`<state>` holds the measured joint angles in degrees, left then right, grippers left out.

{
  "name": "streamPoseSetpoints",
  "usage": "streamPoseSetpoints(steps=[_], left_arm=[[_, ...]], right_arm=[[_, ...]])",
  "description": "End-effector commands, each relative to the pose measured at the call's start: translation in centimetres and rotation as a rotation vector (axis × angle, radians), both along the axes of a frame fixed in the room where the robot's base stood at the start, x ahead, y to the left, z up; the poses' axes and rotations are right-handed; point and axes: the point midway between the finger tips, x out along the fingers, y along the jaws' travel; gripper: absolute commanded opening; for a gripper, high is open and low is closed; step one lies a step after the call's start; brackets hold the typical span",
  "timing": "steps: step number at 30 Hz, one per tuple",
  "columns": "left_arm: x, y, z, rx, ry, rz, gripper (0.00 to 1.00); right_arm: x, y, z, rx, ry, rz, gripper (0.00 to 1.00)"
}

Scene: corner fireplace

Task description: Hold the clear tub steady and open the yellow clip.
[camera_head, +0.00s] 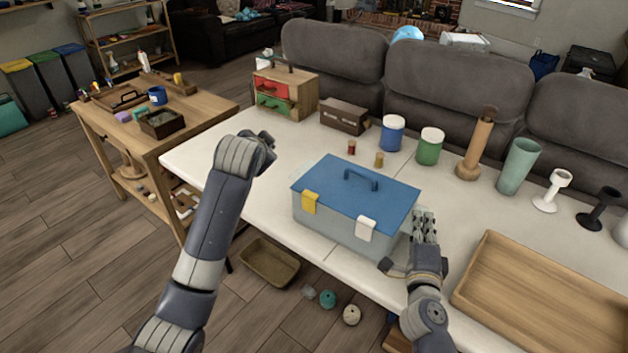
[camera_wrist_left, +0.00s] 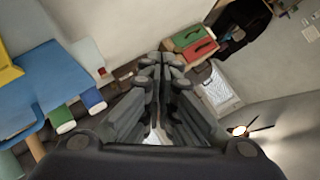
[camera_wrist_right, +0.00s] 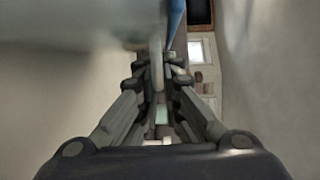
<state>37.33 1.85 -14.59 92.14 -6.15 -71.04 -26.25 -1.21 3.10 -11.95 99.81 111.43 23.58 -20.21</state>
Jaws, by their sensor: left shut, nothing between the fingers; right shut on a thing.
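The clear tub (camera_head: 330,228) is a greyish box with a blue lid (camera_head: 335,182) and a handle on top, on the white table. The yellow clip (camera_head: 309,202) is at the left of its front face and lies against it. A white clip (camera_head: 366,228) is at the right of that face. My right gripper (camera_head: 424,217) is shut on the tub at its right end; the exact grip is partly hidden. My left gripper (camera_head: 268,143) is shut and empty, above the table behind and left of the tub. The yellow clip also shows in the left wrist view (camera_wrist_left: 8,70).
A wooden tray (camera_head: 540,290) lies right of my right gripper. Behind the tub stand two small spools, a blue jar (camera_head: 393,133), a green jar (camera_head: 429,147) and a brown box (camera_head: 344,115). A drawer chest (camera_head: 287,93) is at the back left. The table left of the tub is clear.

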Motion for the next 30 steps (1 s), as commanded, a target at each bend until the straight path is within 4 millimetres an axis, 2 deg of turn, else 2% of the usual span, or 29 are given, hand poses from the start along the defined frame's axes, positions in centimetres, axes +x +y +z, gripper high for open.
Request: streamPoseSetpoints(steps=[1,3,6,10,17,26,30], left_arm=[[-0.3,-1.9,0.4,-0.095,0.058,-0.009,0.00],[-1.3,-4.4,0.5,-0.216,0.156,-0.021,0.00],[-2.9,-7.4,0.9,-0.340,0.282,-0.037,0.00],[-4.7,-9.9,1.5,-0.431,0.401,-0.053,0.00],[-6.0,-11.2,1.9,-0.473,0.474,-0.062,0.00],[-5.9,-11.2,1.7,-0.473,0.473,-0.062,0.00],[-5.3,-11.6,0.8,-0.472,0.475,-0.061,0.00]], right_arm=[[0.0,0.0,-0.1,0.000,0.001,0.000,0.00],[0.0,0.0,-0.1,0.000,0.001,0.000,0.00],[0.0,0.0,-0.1,0.000,0.002,0.000,0.00],[0.0,0.0,-0.1,0.000,0.002,0.000,0.00],[0.0,0.0,-0.1,0.000,0.002,0.000,0.00],[0.0,0.0,-0.1,0.000,0.002,-0.001,0.00],[0.0,0.0,-0.1,0.000,0.002,-0.001,0.00]])
